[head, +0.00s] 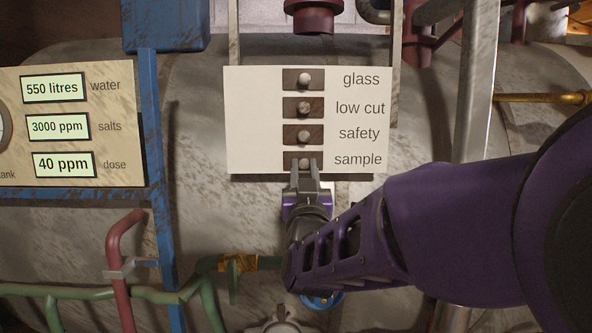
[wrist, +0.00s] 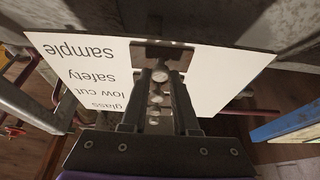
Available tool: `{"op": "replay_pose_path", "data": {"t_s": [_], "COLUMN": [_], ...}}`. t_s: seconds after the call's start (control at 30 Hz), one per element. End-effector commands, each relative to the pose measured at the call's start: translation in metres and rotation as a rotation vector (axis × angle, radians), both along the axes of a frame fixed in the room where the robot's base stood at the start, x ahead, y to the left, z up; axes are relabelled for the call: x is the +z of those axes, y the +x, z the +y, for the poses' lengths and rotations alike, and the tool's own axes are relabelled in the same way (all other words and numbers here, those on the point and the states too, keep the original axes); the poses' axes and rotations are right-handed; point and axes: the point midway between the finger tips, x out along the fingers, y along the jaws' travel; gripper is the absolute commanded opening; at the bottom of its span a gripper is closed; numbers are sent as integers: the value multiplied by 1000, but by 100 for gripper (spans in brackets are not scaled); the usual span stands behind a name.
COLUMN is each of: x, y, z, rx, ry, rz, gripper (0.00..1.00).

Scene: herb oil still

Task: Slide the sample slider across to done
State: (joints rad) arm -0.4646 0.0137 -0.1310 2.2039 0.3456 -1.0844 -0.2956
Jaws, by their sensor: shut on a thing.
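A pale panel (head: 250,120) carries several short dark slots in a column, each with a round light knob. The bottom row is labelled "sample", and its slider knob (head: 304,161) sits near the middle of its slot. My gripper (head: 305,168) reaches up from below and is shut on that knob. In the wrist view the panel (wrist: 225,70) appears upside down, with the sample knob (wrist: 160,76) between the two fingertips (wrist: 160,78). The fingers partly hide the sample slot. No "done" mark is readable.
Knobs for glass (head: 305,79), low cut (head: 304,107) and safety (head: 304,136) stand in a column just above. A blue post (head: 152,120) and a gauge panel (head: 110,175) are at left. A grey metal post (head: 473,90) stands at right. Pipes run below.

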Motion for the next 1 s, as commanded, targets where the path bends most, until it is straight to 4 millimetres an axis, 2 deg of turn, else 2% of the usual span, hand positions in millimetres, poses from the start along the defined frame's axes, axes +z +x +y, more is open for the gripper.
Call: {"op": "replay_pose_path", "data": {"t_s": [0.8,0.87,1.0], "x": [1,0,-2], "y": [0,0,1], "z": [1,5,35], "rx": [0,2,5], "ry": [1,1,2], "rz": [-1,-2,-4], "gripper": [0,0,0]}}
